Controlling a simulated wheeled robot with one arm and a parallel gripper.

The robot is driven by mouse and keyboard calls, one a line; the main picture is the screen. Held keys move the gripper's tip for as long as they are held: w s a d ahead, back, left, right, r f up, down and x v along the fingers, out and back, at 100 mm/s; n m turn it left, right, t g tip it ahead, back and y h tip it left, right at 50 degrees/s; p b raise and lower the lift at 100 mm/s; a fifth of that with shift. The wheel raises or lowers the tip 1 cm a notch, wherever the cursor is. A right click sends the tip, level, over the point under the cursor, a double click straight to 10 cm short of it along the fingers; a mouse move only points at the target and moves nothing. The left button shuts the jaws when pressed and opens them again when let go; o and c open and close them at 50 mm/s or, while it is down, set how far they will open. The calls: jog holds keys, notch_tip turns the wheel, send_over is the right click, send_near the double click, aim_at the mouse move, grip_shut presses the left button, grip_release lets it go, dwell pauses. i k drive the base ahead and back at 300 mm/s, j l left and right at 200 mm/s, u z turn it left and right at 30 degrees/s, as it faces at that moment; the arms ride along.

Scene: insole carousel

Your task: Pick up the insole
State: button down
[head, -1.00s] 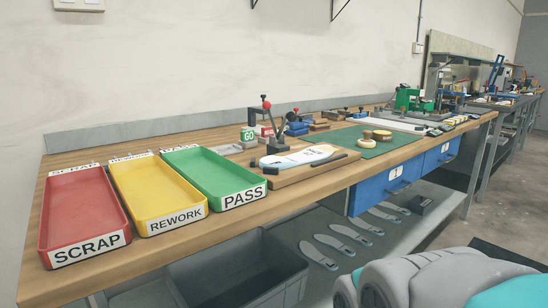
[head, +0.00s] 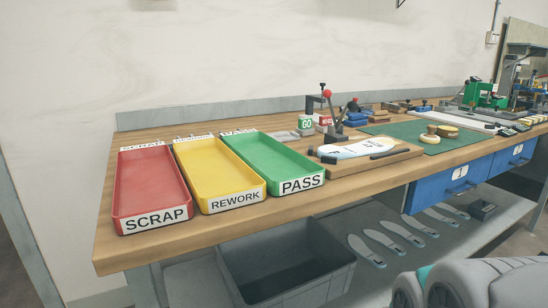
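A white insole (head: 356,149) with dark print lies on a wooden board (head: 352,164) on the bench, right of the green PASS tray. A clamp with a red ball knob (head: 328,94) stands just behind it. Several more insoles (head: 400,239) lie in a row on the lower shelf under the bench. A grey and teal part of my arm shows at the bottom right. My gripper is not in view.
Red SCRAP (head: 156,219), yellow REWORK (head: 236,202) and green PASS (head: 303,185) trays stand empty at the bench's left. A grey bin (head: 290,290) is below. A green mat (head: 408,131) with round items lies right. Blue drawers (head: 450,188) hang under the bench.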

aim_at(372, 146)
jog(key=l+u, duration=0.1)
jog(key=u, duration=0.7)
jog(key=l+u, duration=0.35)
jog(key=l, duration=0.15)
jog(key=l+u, duration=0.3)
jog(key=l, duration=0.2)
jog(key=k+l+u, duration=0.15)
jog(key=l+u, duration=0.2)
jog(key=k+l+u, duration=0.2)
jog(key=l+u, duration=0.15)
jog(key=l, duration=0.15)
